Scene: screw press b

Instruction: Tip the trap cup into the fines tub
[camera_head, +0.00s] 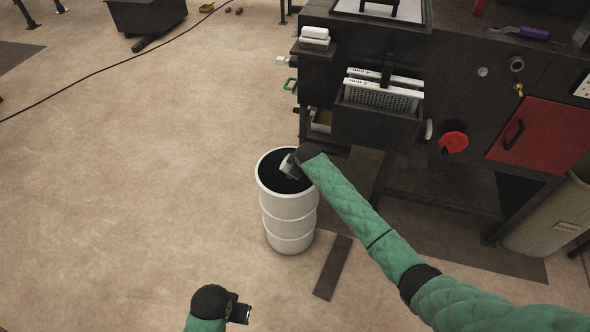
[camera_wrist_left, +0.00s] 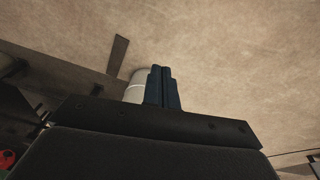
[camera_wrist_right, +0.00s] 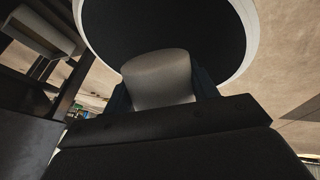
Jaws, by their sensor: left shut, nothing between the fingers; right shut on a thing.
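The fines tub is a tall white ribbed drum (camera_head: 290,222) with a dark open top, standing on the floor in front of the machine. Its white rim also shows in the right wrist view (camera_wrist_right: 250,28). My right gripper (camera_head: 289,169) is over the tub's mouth, shut on the trap cup, a light grey piece (camera_wrist_right: 158,80) that shows between the fingers against the dark opening. Whether the cup has anything in it cannot be seen. My left gripper (camera_head: 243,313) is shut and empty, low at the bottom of the head view, apart from the tub. Its closed fingers show in the left wrist view (camera_wrist_left: 163,90).
The dark machine (camera_head: 465,80) stands behind and right of the tub, with a perforated white basket (camera_head: 382,98), a red knob (camera_head: 453,142) and a red door (camera_head: 541,137). A dark strip (camera_head: 333,267) lies beside the tub.

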